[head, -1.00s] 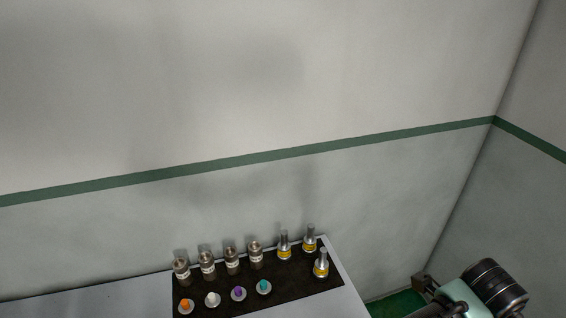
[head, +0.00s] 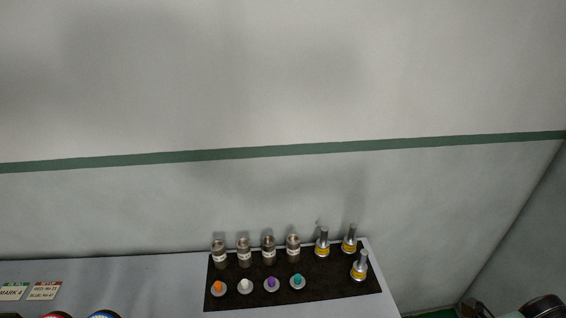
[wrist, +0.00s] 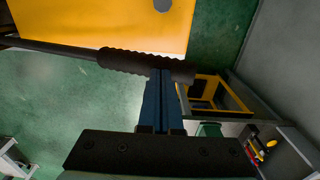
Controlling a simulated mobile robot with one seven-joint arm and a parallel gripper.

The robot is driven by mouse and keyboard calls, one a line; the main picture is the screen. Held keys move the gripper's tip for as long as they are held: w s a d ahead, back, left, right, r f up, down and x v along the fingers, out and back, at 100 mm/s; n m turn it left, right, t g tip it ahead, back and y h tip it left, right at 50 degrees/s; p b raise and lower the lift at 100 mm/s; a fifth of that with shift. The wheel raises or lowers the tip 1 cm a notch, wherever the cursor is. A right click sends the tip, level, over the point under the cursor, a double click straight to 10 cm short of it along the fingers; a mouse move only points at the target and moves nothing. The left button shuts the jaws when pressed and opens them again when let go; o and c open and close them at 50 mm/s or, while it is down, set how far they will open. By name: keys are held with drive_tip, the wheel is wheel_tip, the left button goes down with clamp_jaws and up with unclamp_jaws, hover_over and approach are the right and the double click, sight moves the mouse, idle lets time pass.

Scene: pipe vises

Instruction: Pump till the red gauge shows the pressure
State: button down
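In the wrist view a dark pump handle with a ribbed grip (wrist: 140,63) runs from the left edge to just right of centre. My gripper (wrist: 162,76) has its two blue fingers close together, with only a thin line between them. Their tips are at the grip and seem to touch it; I see no clear clamp around it. In the head view the top of a red-rimmed round thing (head: 57,315), perhaps the red gauge, shows at the bottom edge. Its dial is cut off. A blue-rimmed one (head: 103,314) is beside it. Two signs (head: 44,291) stand behind; one reads "MARK 4".
A black mat (head: 330,293) on the grey bench holds several metal fittings (head: 268,250) and coloured caps (head: 218,288). In the wrist view a yellow panel (wrist: 100,22) lies beyond the handle and a yellow frame (wrist: 237,98) to the right. Green floor (wrist: 70,100) shows at left.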

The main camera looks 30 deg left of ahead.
drive_tip(key=shift+r+p, duration=0.25)
drive_tip(key=shift+p, duration=0.3)
drive_tip(key=r+p, duration=0.2)
drive_tip(key=a+r+p, duration=0.1)
drive_tip(key=shift+s+r, duration=0.1)
drive_tip(key=shift+s, duration=0.3)
drive_tip(key=shift+w+r, duration=0.1)
drive_tip(key=shift+r, duration=0.1)
drive_tip(key=shift+r+p, duration=0.1)
drive_tip(key=shift+p, duration=0.2)
wheel_tip(320, 180, up, 5)
drive_tip(key=shift+f+p, duration=0.1)
drive_tip(key=shift+p, duration=1.05)
